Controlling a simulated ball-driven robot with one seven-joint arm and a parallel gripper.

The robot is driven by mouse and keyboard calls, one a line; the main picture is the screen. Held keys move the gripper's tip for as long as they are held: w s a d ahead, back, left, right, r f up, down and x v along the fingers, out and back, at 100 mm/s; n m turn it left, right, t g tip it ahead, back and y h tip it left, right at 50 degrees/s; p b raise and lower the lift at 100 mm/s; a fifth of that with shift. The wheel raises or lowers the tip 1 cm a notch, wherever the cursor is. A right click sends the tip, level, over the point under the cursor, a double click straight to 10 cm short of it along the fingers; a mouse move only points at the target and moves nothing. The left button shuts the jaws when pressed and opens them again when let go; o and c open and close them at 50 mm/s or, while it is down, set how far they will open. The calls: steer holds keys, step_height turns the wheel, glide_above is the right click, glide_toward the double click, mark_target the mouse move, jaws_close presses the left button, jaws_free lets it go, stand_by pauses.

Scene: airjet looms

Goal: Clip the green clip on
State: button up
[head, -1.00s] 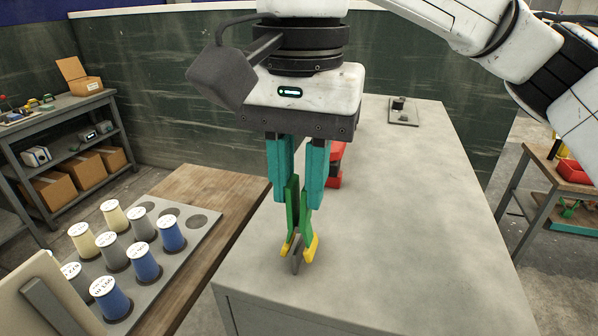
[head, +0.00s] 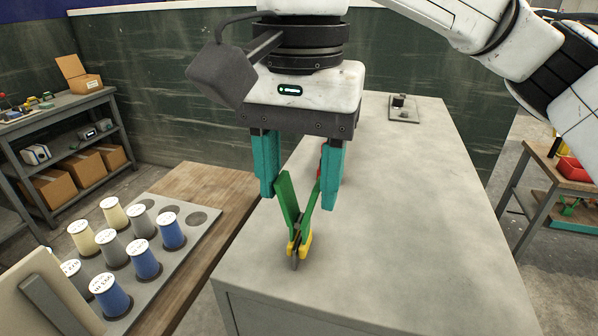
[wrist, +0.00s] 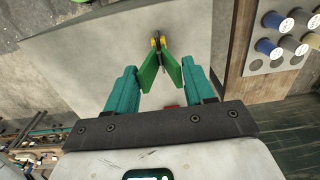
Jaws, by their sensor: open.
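The green clip (head: 288,203) stands upright near the front edge of the grey cabinet top (head: 400,210). Its green handles are spread apart at the top. Its yellow jaws (head: 304,246) are closed together around a small dark grey upright piece (head: 295,262). My gripper (head: 299,202) has teal fingers and is open, one finger on each side of the clip's handles. The wrist view also shows the clip (wrist: 148,72) beyond the open fingers, with its handles flared between them. Whether a finger still touches a handle I cannot tell.
A red object (head: 319,172) is mostly hidden behind my right finger. A small dark fixture on a plate (head: 403,108) is at the cabinet's far end. A rack with blue, grey and cream spools (head: 170,231) stands on the wooden table at left. Much of the cabinet top is clear.

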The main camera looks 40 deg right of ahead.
step_height(320, 180, up, 11)
steer(key=shift+b, duration=0.3)
steer(key=shift+f, duration=0.15)
stand_by(0.5)
